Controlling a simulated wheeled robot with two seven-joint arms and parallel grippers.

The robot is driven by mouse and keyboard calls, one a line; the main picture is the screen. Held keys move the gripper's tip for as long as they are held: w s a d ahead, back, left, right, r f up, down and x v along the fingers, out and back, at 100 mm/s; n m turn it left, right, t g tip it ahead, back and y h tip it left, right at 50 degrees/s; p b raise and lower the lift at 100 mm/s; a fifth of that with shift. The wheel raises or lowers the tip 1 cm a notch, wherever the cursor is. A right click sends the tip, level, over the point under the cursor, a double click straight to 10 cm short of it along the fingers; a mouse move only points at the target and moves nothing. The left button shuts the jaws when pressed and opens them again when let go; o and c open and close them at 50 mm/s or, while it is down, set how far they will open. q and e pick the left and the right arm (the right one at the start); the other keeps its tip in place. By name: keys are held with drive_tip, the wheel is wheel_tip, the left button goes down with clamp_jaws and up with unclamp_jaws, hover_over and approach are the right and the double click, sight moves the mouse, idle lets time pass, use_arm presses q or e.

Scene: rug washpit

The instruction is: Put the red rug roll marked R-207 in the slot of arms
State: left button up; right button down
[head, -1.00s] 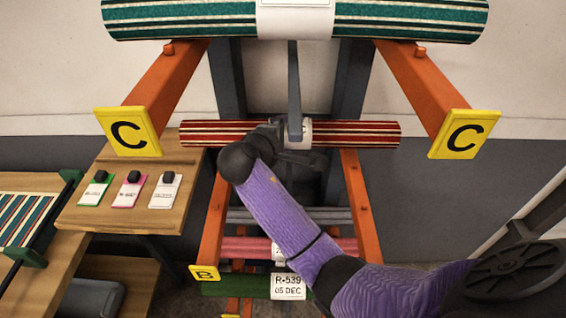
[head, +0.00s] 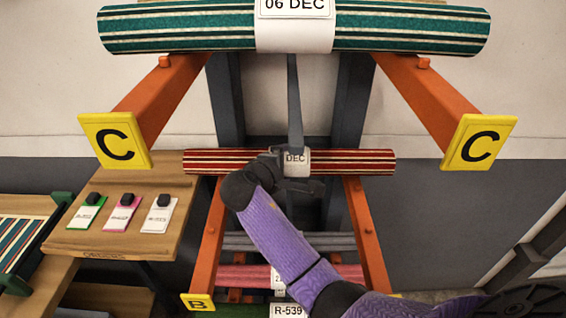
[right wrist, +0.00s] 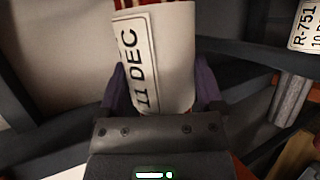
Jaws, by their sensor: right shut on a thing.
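The red rug roll (head: 350,161) with cream stripes lies level across the picture in the head view, near the rear ends of the orange arms marked B (head: 367,235). I cannot tell whether it touches them. My right gripper (head: 297,174) is shut on it at the middle, around its white label. In the right wrist view, the roll's label (right wrist: 150,60) reads "11 DEC" between the purple fingers; its number does not show. The orange arms marked C (head: 160,95) are above, with a teal striped roll (head: 190,28) over them. My left gripper is out of view.
Below are a grey roll (head: 250,241), a pink roll (head: 235,277) and a tag reading R-539 (head: 288,311). Dark uprights (head: 226,105) stand behind. A wooden table (head: 105,240) with three tags stands at left.

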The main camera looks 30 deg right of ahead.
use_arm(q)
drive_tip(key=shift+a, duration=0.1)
use_arm(e)
unclamp_jaws()
drive_tip(key=shift+f, duration=0.1)
use_arm(q)
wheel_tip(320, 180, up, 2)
drive_tip(key=shift+p, duration=0.95)
use_arm(e)
drive_tip(key=v, duration=1)
